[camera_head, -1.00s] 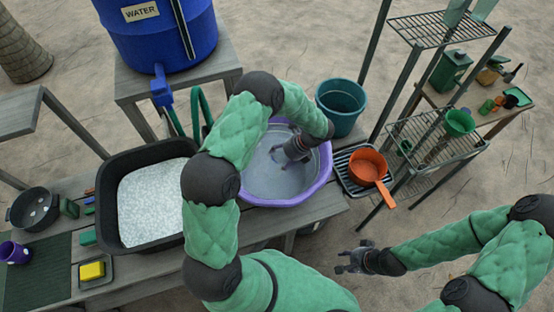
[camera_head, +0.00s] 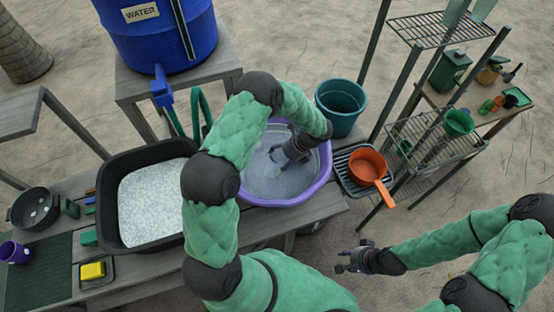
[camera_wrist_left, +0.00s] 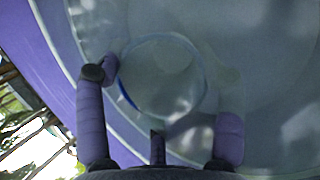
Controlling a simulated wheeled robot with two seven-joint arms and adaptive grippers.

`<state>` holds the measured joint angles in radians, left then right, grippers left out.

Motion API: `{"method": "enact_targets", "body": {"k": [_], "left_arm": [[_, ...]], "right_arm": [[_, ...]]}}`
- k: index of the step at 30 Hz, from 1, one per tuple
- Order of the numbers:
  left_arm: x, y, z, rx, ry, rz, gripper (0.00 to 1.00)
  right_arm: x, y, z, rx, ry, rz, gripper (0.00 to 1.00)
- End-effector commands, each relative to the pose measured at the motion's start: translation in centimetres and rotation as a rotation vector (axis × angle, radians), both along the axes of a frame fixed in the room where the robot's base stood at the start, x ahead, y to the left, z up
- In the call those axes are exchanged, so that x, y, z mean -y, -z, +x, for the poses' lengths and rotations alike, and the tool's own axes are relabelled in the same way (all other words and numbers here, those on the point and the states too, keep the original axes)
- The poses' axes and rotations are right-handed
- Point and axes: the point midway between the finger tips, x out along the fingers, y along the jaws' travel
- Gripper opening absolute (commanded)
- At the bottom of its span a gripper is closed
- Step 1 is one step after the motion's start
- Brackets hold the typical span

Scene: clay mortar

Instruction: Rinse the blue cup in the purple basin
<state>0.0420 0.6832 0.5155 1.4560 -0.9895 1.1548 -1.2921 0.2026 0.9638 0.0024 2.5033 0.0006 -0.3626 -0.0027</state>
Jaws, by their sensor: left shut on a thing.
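The purple basin (camera_head: 323,178) stands on the wooden bench and holds greyish water. My left gripper (camera_head: 279,157) reaches down inside it. In the left wrist view, the fingers of my left gripper (camera_wrist_left: 166,98) are around the blue cup (camera_wrist_left: 129,97), whose round blue rim shows faintly through the water. The gripper is shut on the cup. In the head view, the gripper and arm mostly hide the cup. My right gripper (camera_head: 352,260) is empty and open, over the ground in front of the bench.
A black tub (camera_head: 117,205) of pale, foamy-looking contents stands left of the basin. An orange pan (camera_head: 367,166) lies on a dark rack (camera_head: 343,171) to the right. A teal bucket (camera_head: 341,118) stands behind. The blue water barrel (camera_head: 165,45) is at the back.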

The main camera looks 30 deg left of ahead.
Motion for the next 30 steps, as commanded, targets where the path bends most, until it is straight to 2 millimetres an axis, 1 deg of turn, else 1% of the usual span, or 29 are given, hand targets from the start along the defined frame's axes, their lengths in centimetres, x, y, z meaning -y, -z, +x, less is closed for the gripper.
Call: {"method": "enact_targets", "body": {"k": [3, 11, 14, 30], "left_arm": [[0.3, 0.0, 0.2, 0.0, 0.0, 0.0, 0.37], [0.3, -0.2, 0.1, 0.0, 0.0, 0.0, 0.37], [0.2, -0.8, 0.2, 0.0, 0.0, 0.001, 0.37], [0.3, -5.4, 0.1, -0.001, 0.001, 0.001, 0.37]], "right_arm": [[0.0, 0.0, 0.0, 0.0, 0.0, 0.0, 0.4], [0.0, -0.1, 0.0, 0.0, 0.0, 0.0, 0.4], [0.0, -0.6, 0.0, 0.0, 0.0, 0.0, 0.4], [0.0, -4.0, 0.0, 0.0, 0.0, 0.0, 0.4]]}}
